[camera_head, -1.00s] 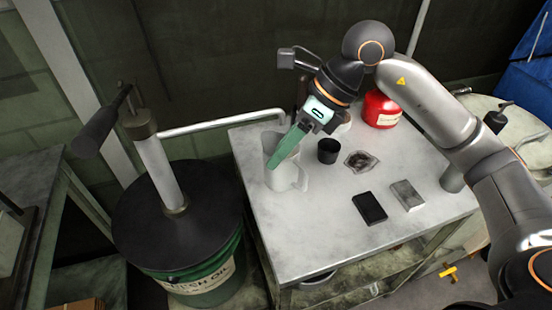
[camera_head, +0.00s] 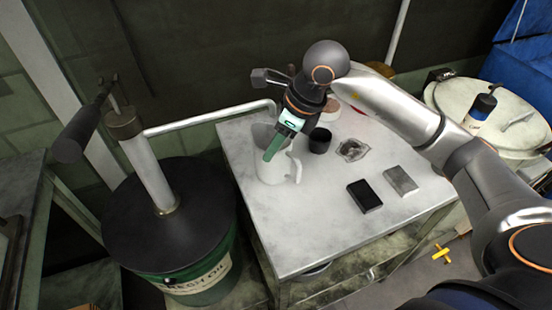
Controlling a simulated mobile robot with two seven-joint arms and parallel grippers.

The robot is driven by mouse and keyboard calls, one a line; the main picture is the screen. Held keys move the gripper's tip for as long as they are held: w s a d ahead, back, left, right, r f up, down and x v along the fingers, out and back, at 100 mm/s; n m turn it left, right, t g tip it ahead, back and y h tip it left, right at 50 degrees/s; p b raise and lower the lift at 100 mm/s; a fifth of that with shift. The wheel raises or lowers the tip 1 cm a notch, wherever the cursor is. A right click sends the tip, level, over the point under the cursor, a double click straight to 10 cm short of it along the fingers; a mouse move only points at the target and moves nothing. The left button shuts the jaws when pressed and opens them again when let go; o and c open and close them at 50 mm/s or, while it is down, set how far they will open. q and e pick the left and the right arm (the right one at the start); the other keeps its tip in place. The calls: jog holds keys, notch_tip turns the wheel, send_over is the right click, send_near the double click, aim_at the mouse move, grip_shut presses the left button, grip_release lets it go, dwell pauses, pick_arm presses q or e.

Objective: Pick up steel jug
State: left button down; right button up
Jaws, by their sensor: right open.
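The steel jug (camera_head: 270,172) stands upright at the left back of the marble-topped table (camera_head: 310,235), its handle turned to the right. My right gripper (camera_head: 272,150) comes down from above with its green fingers at the jug's mouth. The fingers are open and overlap the jug's rim in this view; I cannot tell whether they touch it or reach inside. Part of the rim is hidden behind the gripper. My left gripper is not in view.
A black cup (camera_head: 320,141), a crumpled cloth or dish (camera_head: 352,150), a black box (camera_head: 365,196) and a grey block (camera_head: 401,181) sit right of the jug. An oil drum (camera_head: 190,265) with a pump and pipe stands left. The table's front is clear.

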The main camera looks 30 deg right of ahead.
aim_at(276, 172)
jog(key=shift+x, duration=1.5)
jog(key=shift+c, duration=0.4)
jog(key=shift+r, duration=0.1)
grip_shut()
